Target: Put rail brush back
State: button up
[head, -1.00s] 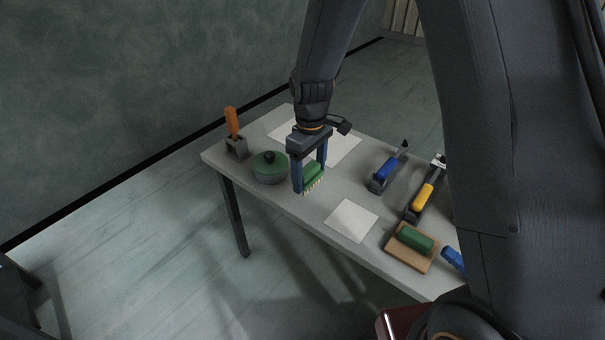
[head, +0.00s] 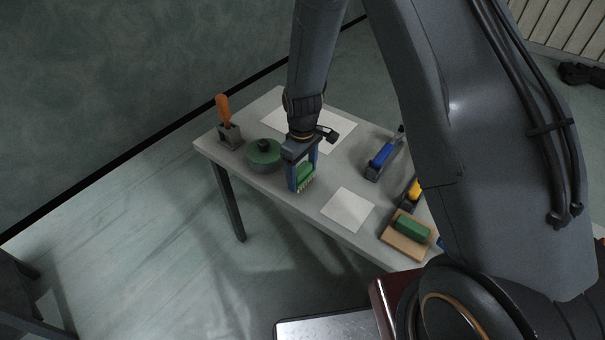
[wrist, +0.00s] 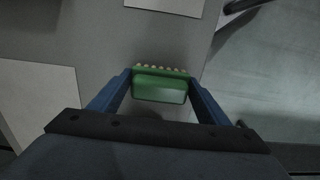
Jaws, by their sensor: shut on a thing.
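The green brush (head: 305,174) with pale bristles is held between the blue fingers of my gripper (head: 302,178) in the head view. In the wrist view the brush (wrist: 160,88) sits between both fingertips, its bristle row along the far side. My gripper (wrist: 158,92) is shut on it. The brush hangs near the table's front edge, between the green lidded pot (head: 265,157) and a white sheet (head: 348,210). I cannot tell whether it touches the table.
The grey table (head: 325,200) also bears an orange-handled tool in a grey holder (head: 229,136), a larger white sheet (head: 335,136), a blue-handled tool (head: 382,158), a yellow-handled tool (head: 413,190) and a green block (head: 412,229) on a wooden board (head: 392,242). My arm hides the right end.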

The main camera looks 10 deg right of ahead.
aim_at(302, 169)
jog(key=shift+f, duration=0.6)
jog(key=shift+f, duration=0.15)
jog(key=o, duration=1.3)
notch_tip(302, 169, up, 11)
jog(key=b, duration=0.3)
jog(key=shift+s+d+r, duration=0.1)
jog(key=shift+r, duration=0.55)
jog(key=s+d+r+m, duration=0.2)
jog(key=s+d+m, duration=0.1)
jog(key=s, duration=0.2)
jog(key=s+d+r+m, duration=0.3)
jog(key=s+d, duration=0.1)
jog(key=s, duration=0.2)
jog(key=s+d+r+m+t, duration=0.1)
jog(key=s+d+r+m, duration=0.1)
jog(key=s, duration=0.3)
jog(key=shift+s+d+r+m, duration=0.1)
jog(key=shift+s+d+m, duration=0.15)
jog(key=shift+d, duration=0.15)
jog(key=shift+s+d+r+m, duration=0.1)
jog(key=shift+d+m, duration=0.15)
jog(key=shift+d, duration=0.1)
